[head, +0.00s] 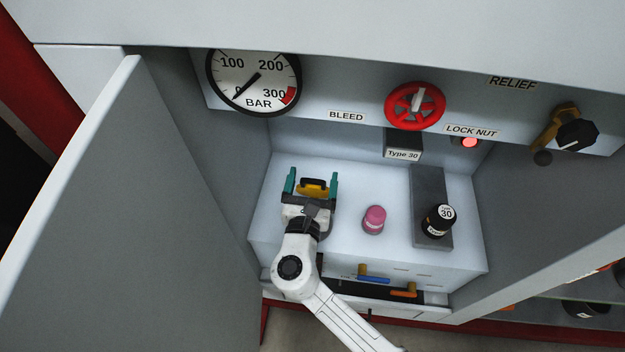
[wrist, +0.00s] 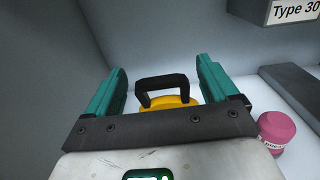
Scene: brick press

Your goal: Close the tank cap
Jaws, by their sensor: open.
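The tank cap (head: 313,189) is yellow with a black arched handle, at the left of the white surface in the head view. It also shows in the wrist view (wrist: 168,101), ahead of my gripper, with its handle standing up. My gripper (head: 311,181) has its two teal fingers apart, one on each side of the cap in the picture. The fingers look clear of the handle in the wrist view (wrist: 160,80). The gripper body hides the lower part of the cap and whatever it sits on, so I cannot tell how it is seated.
A pink bottle (head: 374,219) stands right of my gripper. A black Type 30 bottle (head: 438,221) stands on a dark grey strip (head: 429,185). A red handwheel (head: 415,105) and pressure gauge (head: 253,82) are on the panel above. An open door (head: 110,210) stands at left.

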